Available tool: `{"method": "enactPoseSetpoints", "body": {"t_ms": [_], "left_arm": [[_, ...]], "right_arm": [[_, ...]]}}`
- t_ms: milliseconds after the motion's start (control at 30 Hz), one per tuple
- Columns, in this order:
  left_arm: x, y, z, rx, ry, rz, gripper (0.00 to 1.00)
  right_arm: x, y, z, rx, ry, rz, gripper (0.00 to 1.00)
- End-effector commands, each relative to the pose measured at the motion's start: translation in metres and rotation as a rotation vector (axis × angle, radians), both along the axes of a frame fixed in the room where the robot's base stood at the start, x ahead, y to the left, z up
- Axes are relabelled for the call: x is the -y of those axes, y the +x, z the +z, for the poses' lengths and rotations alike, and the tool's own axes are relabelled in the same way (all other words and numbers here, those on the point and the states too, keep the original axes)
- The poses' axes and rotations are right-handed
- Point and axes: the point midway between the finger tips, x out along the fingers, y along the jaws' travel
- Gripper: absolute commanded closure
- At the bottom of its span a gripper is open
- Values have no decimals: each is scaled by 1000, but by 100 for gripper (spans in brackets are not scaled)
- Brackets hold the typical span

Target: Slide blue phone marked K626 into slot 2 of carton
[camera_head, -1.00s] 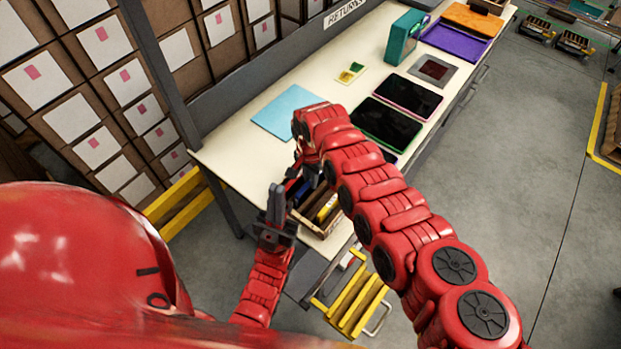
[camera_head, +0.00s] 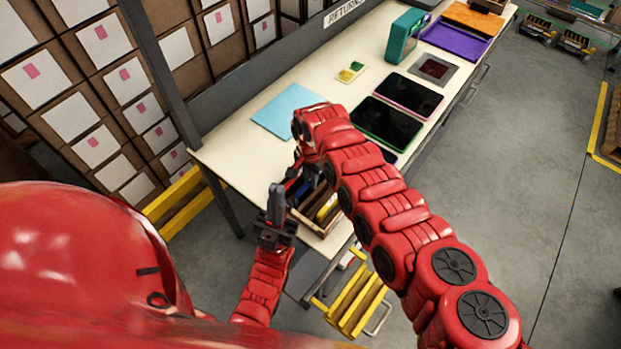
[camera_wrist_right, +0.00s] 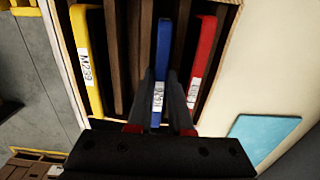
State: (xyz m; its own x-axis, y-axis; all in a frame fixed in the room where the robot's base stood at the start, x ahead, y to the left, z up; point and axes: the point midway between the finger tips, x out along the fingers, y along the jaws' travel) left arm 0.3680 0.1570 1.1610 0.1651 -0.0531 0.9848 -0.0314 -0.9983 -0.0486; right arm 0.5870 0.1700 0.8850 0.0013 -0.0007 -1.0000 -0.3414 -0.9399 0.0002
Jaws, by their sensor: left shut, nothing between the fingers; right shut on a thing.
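The brown wooden carton (camera_head: 313,226) stands tilted at the table's near end, partly hidden by my right arm. In the right wrist view the carton's dividers (camera_wrist_right: 114,50) separate a yellow phone (camera_wrist_right: 87,60) labelled M239, a blue phone (camera_wrist_right: 163,50) and a red phone (camera_wrist_right: 201,60). My right gripper (camera_wrist_right: 161,82) is shut on the blue phone, which lines up between two dividers; its depth is unclear. Its white label is partly covered and hard to read. My left gripper (camera_head: 276,192) is shut and empty, left of the carton.
A light blue sheet (camera_head: 289,110) lies on the table (camera_head: 238,150) beyond the carton. Dark tablets (camera_head: 388,124), a purple tray (camera_head: 455,40) and a teal box (camera_head: 404,38) stand farther along. A yellow step (camera_head: 355,303) is below the near edge.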

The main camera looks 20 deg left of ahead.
Motion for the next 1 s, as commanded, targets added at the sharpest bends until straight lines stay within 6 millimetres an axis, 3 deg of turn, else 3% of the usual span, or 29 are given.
{"method": "enactPoseSetpoints", "body": {"t_ms": [400,433,600,1000], "left_arm": [[0,0,-1,0,0,0,100],[0,0,-1,0,0,0,100],[0,0,-1,0,0,0,100],[0,0,0,0,0,0,100]], "right_arm": [[0,0,0,1,0,0,100],[0,0,0,1,0,0,76],[0,0,0,0,0,0,47],[0,1,5,0,1,0,47]]}}
